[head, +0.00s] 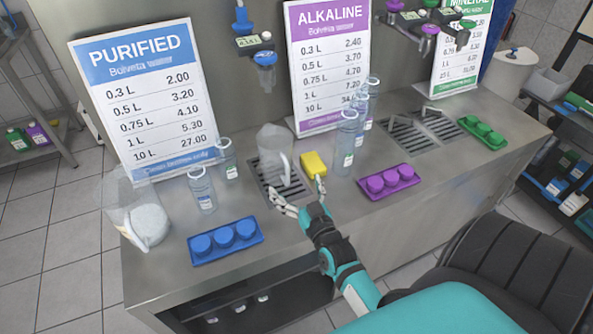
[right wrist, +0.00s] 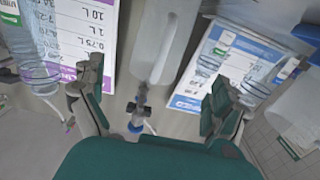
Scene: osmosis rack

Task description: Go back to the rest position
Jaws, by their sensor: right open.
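My right gripper (head: 297,191) is over the counter's front half, at the first drain grate. Its two fingers are spread open with nothing between them; the open fingers also show in the right wrist view (right wrist: 152,100). A clear pitcher (head: 275,148) stands upright on the grate just beyond the fingers, and a clear container, likely the same pitcher, shows past the fingers in the right wrist view (right wrist: 165,45). A yellow block (head: 314,163) lies close to the right fingertip; I cannot tell if they touch. My left gripper is not in view.
The steel counter (head: 250,270) holds a blue cap tray (head: 225,241), a purple cap tray (head: 389,181), a green cap tray (head: 483,131) and several clear bottles. A blue dispenser (head: 265,58) hangs above the grate.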

